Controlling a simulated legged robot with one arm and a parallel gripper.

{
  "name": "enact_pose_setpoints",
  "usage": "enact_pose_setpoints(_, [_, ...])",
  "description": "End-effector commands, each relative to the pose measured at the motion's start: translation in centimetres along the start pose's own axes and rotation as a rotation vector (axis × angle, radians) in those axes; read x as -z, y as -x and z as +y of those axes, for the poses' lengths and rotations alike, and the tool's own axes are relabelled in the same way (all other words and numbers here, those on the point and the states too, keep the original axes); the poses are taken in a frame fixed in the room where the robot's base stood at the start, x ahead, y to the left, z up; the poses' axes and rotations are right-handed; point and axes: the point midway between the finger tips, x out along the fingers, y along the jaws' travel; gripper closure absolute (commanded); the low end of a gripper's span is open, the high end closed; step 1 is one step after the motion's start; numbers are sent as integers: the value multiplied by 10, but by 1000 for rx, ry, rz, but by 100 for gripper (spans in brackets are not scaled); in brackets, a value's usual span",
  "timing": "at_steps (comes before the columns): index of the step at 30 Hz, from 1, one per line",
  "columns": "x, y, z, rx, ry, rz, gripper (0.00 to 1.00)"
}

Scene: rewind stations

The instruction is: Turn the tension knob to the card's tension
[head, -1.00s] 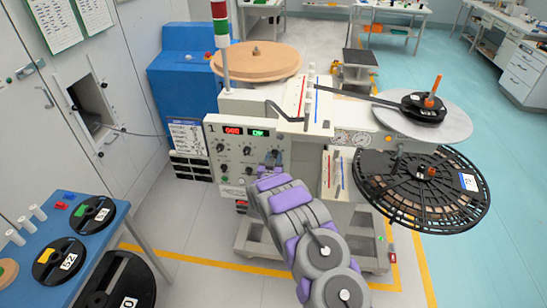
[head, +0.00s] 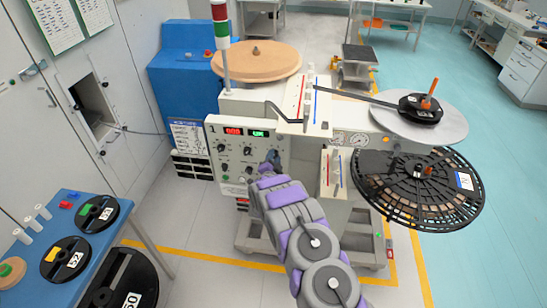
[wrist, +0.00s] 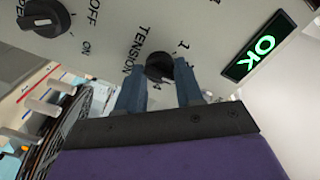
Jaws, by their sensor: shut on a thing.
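The tension knob (wrist: 160,67) is a dark round knob on the pale control panel, beside the printed word TENSION and a scale of numbers. In the wrist view the blue-grey fingers of my gripper (wrist: 159,88) are shut on it, one at each side. Part of the knob and scale is hidden, so I cannot read its setting. In the head view my gripper (head: 273,160) is at the right part of the control panel (head: 215,165), largely hidden by my arm. A white sheet with small print (head: 187,134) hangs left of the panel; its text is unreadable.
A green OK display (wrist: 259,47) is lit right of the knob. Another dark knob (wrist: 44,17) sits left, by OFF and ON. A black slotted reel (head: 420,200) stands right of my arm. A blue table (head: 70,225) with reels is at left.

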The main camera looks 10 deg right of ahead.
Motion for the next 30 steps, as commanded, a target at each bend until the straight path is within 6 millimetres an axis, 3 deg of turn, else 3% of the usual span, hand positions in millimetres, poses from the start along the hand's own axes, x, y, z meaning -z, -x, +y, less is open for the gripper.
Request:
enact_pose_setpoints(15, [-1,0,2,-3,-362,-2,94])
enact_pose_setpoints(30, [-2,0,4,-5,-444,-2,94])
